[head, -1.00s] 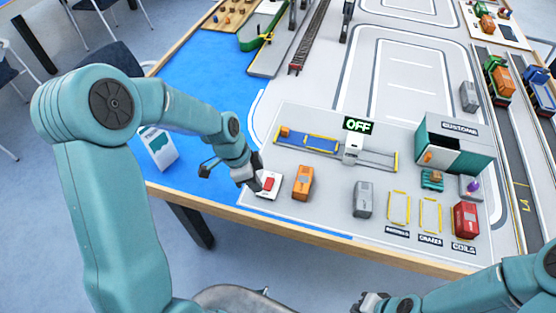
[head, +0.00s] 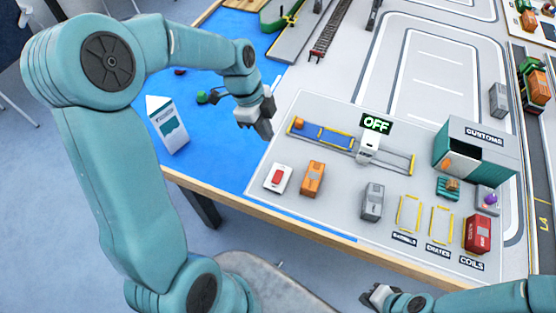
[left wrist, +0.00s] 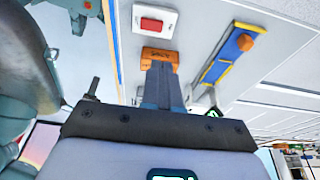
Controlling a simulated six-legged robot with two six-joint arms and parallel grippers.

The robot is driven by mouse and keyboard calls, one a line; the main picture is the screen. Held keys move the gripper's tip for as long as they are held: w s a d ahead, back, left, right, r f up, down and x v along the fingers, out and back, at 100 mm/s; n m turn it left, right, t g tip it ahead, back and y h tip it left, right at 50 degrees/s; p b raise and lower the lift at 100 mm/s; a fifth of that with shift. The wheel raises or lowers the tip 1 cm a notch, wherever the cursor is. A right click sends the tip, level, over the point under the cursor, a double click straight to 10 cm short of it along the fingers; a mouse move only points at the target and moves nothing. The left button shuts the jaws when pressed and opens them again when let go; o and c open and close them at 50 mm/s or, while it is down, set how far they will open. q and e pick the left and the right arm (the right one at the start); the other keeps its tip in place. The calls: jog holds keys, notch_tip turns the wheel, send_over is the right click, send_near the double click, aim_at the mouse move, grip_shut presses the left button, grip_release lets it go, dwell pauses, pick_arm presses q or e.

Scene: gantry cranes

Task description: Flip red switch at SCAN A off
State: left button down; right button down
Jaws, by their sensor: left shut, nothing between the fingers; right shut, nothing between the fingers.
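The red switch (head: 278,177) sits on a white base near the table's front edge, left of an orange container. It also shows in the left wrist view (left wrist: 151,24). The scanner (head: 369,149) stands over a blue and yellow conveyor, and its green sign (head: 376,124) reads OFF. My left gripper (head: 262,128) is shut and empty, raised behind and left of the switch, apart from it. My right gripper (head: 378,295) is shut and empty, off the table's front edge at the bottom.
An orange container (head: 312,179) stands close beside the switch, and a grey one (head: 372,202) is further right. The customs building (head: 476,150) is at right.

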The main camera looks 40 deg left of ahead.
aim_at(279, 170)
pick_arm(q)
jog(key=x, duration=0.4)
jog(key=p+x, duration=0.1)
jog(key=x, duration=0.4)
jog(key=a+x, duration=0.1)
jog(key=x, duration=0.3)
jog(key=shift+s+f+p, duration=0.1)
jog(key=shift+f+p, duration=0.2)
jog(key=shift+p, duration=0.05)
jog(key=shift+f, duration=0.25)
jog(key=shift+f+b, duration=0.5)
jog(key=shift+b, duration=0.3)
jog(key=shift+r+p, duration=0.3)
